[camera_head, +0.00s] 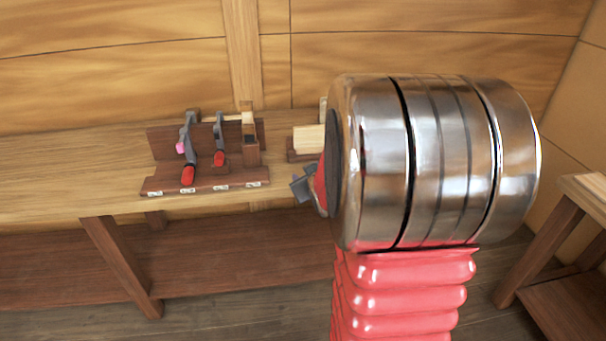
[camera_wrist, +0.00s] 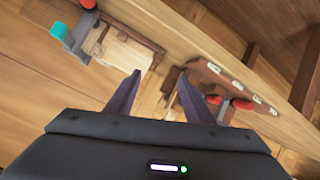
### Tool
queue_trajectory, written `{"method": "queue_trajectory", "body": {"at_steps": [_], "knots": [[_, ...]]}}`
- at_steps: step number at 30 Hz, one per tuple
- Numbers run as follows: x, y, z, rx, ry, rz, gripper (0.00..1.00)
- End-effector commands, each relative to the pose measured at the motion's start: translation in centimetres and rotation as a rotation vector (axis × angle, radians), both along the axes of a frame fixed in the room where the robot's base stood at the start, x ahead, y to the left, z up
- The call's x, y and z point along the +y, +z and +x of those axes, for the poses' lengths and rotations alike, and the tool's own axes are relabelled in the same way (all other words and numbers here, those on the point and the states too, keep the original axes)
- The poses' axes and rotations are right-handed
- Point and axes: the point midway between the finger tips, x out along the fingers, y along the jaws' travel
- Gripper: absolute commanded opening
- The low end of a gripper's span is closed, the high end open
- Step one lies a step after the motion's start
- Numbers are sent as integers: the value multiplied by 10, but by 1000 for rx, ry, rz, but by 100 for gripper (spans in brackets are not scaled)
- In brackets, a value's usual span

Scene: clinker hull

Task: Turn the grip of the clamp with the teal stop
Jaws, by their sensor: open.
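The clamp with the teal stop shows in the wrist view at upper left, with a teal stop (camera_wrist: 62,31), a grey body (camera_wrist: 78,37) and a red grip (camera_wrist: 88,3) cut off by the top edge. In the head view I cannot make it out; my arm covers much of that area. My gripper (camera_wrist: 158,74) is open, with two dark fingers apart and nothing seen between them. It is to the right of the teal-stop clamp in the wrist view, not touching it. In the head view my arm hides most of the gripper.
A dark wooden rack (camera_head: 215,184) on the bench (camera_head: 70,190) holds two clamps with red grips, the left one (camera_head: 188,150) with a pink stop. A pale wooden block (camera_head: 309,138) stands right of the rack. The bench's left part is clear. Another table (camera_head: 585,190) stands at right.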

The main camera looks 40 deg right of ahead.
Motion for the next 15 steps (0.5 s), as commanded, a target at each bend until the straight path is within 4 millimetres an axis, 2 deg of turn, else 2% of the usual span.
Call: {"method": "queue_trajectory", "body": {"at_steps": [6, 15], "knots": [[17, 7, -1, 21, 5, 17, 48], [19, 7, -1, 26, 5, 21, 48]]}}
